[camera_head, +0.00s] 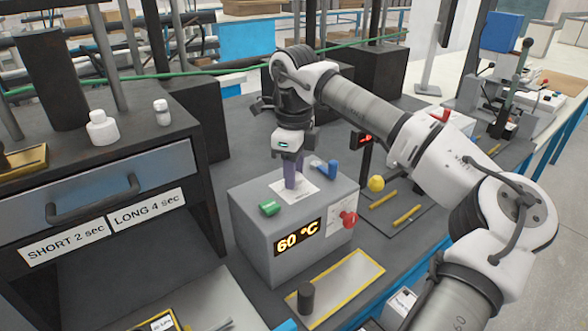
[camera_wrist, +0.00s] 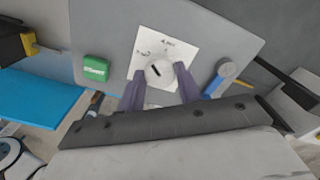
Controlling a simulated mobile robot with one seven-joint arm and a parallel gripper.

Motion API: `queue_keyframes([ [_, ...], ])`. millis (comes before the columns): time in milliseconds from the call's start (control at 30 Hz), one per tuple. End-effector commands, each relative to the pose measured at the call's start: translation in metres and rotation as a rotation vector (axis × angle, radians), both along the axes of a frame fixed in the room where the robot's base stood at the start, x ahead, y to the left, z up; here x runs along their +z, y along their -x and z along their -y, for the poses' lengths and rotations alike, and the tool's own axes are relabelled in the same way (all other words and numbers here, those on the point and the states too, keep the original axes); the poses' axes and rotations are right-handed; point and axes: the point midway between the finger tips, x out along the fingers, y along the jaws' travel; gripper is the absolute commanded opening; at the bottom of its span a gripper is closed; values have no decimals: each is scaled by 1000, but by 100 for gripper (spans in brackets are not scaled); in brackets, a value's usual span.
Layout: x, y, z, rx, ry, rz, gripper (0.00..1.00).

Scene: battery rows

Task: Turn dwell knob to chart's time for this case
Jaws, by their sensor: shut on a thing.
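The dwell knob (camera_wrist: 158,73) is a pale round knob with a black pointer mark. It sits on a white dial card (camera_wrist: 172,48) on top of a grey box (camera_head: 262,228). My gripper (camera_head: 291,182) points down with its purple fingers shut on the knob; they flank it in the wrist view (camera_wrist: 160,86). The mark slants to the upper left. The card's small print is hard to read; it seems to show sec labels. The chart labels read SHORT 2 sec (camera_head: 66,241) and LONG 4 sec (camera_head: 147,208). A short black cylinder (camera_head: 306,299) stands on a yellow-edged plate (camera_head: 345,284).
The box bears a green button (camera_head: 269,208), a blue lever (camera_head: 328,169), a red knob (camera_head: 348,219) and a 60 °C display (camera_head: 298,238). A yellow ball (camera_head: 376,183) is to the right. White bottles (camera_head: 102,128) stand on the left cabinet.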

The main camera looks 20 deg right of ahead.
Motion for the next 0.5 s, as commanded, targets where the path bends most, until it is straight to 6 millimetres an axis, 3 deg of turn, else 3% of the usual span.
queue_keyframes([
  [500, 1, -1, 0, 209, -1, 4, 11],
])
